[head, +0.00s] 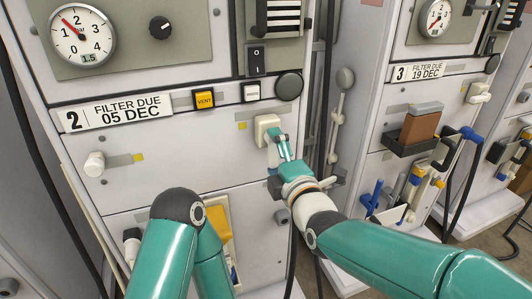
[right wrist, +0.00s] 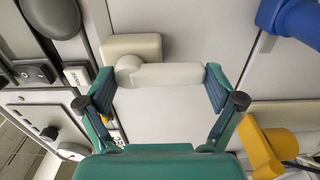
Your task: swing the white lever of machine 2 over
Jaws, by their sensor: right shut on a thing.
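Machine 2 (head: 130,190) bears the label "2 FILTER DUE 05 DEC" (head: 122,113). Its white lever (head: 266,124) is on the right of the front panel, below the vent button row. My right gripper (head: 281,146) is at this lever, which it partly hides in the head view. In the right wrist view the lever (right wrist: 170,76) is a pale bar with a round hub, spanning between the two fingers of my right gripper (right wrist: 160,88), which is shut on it. My left arm shows at the bottom, but its gripper is out of view.
A white knob (head: 95,164) sits on the panel's left. A yellow vent button (head: 204,99) and a dark round knob (head: 289,86) are above the lever. Machine 3 (head: 420,105), with a brown block (head: 420,126) in a holder, stands to the right. A yellow part (head: 219,222) is lower down.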

